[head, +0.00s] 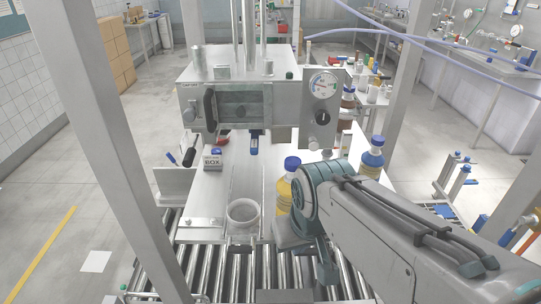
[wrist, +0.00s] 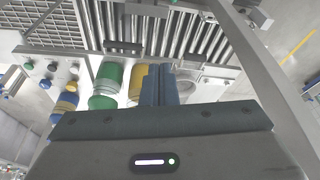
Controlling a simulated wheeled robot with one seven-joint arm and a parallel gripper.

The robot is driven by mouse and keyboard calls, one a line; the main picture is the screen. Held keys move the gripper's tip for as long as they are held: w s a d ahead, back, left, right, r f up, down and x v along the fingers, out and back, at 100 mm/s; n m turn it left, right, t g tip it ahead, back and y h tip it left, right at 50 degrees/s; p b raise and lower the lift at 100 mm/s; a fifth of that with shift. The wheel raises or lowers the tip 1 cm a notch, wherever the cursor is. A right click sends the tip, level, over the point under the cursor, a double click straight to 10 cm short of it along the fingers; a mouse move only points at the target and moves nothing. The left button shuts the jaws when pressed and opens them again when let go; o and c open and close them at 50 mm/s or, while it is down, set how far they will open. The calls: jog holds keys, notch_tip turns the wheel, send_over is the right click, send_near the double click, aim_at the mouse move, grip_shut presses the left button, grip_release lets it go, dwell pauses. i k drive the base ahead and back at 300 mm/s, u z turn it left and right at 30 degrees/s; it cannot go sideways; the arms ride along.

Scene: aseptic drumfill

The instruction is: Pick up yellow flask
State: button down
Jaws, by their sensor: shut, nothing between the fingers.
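A yellow flask with a blue cap (head: 284,193) stands on the steel worktop near the roller conveyor. My arm hides part of it in the head view. In the wrist view a yellow body (wrist: 137,78), probably this flask, shows just left of my gripper (wrist: 160,72). The fingers are together and empty, beside the yellow body; I cannot tell if they touch it. A second blue-capped bottle with a yellow band (head: 372,158) stands further right on the worktop. My arm hides most of the gripper in the head view.
A pale round cup (head: 243,214) is left of the flask. The filling machine with its gauge (head: 323,84) overhangs the worktop. A small box (head: 212,160) lies left. Steel posts (head: 110,130) flank the station.

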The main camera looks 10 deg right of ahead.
aim_at(283, 194)
jog(key=u, duration=0.05)
jog(key=k, duration=1.05)
jog(key=z, duration=0.6)
jog(key=i, duration=1.3)
jog(key=u, duration=0.7)
